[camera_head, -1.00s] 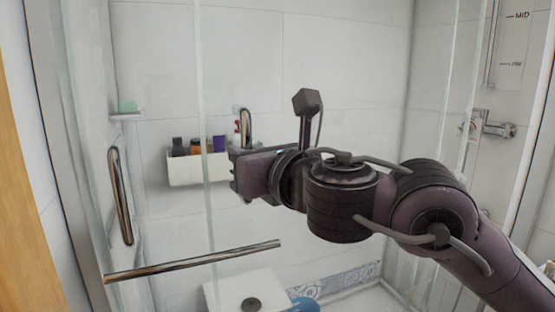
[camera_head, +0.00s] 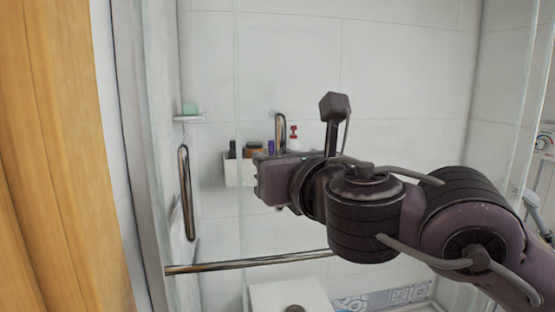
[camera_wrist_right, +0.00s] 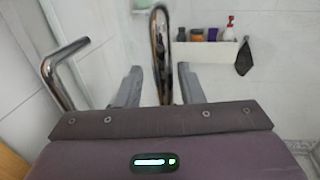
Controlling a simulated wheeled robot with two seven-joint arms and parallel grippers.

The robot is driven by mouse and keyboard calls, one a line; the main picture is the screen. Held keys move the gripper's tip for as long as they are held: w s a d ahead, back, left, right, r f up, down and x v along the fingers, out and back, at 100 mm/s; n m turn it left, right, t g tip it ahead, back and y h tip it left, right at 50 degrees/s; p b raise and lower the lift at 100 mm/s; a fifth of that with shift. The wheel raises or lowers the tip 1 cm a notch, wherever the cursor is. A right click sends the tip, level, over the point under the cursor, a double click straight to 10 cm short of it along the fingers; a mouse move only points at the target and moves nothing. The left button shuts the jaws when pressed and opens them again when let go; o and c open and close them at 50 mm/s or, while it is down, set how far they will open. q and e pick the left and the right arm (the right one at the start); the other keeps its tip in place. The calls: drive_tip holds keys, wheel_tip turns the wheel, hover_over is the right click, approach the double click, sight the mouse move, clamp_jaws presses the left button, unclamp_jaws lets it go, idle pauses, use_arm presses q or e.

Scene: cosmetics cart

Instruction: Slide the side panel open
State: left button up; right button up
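The side panel is clear glass; an upright glass edge (camera_head: 237,80) shows in the head view. A chrome upright handle (camera_head: 280,132) stands just behind my right gripper (camera_head: 262,182) there. In the right wrist view the chrome handle (camera_wrist_right: 160,45) is a tall loop. It appears between the two spread grey fingers of my right gripper (camera_wrist_right: 159,68), with gaps on both sides. I cannot tell how deep it sits between them. The lower part of the handle is hidden by the gripper body. My left gripper is in neither view.
Another chrome upright handle (camera_head: 187,192) is at the left. A horizontal chrome bar (camera_head: 225,265) runs below my gripper; a bent chrome bar (camera_wrist_right: 62,75) shows at left in the wrist view. A bottle shelf (camera_head: 232,172) hangs behind the glass. A wooden surface (camera_head: 60,150) fills the far left.

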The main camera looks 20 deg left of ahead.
drive_tip(key=shift+d, duration=0.15)
drive_tip(key=shift+s+d, duration=0.1)
drive_tip(key=shift+d, duration=0.05)
drive_tip(key=v, duration=0.7)
drive_tip(key=shift+s+b, duration=0.15)
drive_tip(key=shift+b, duration=0.2)
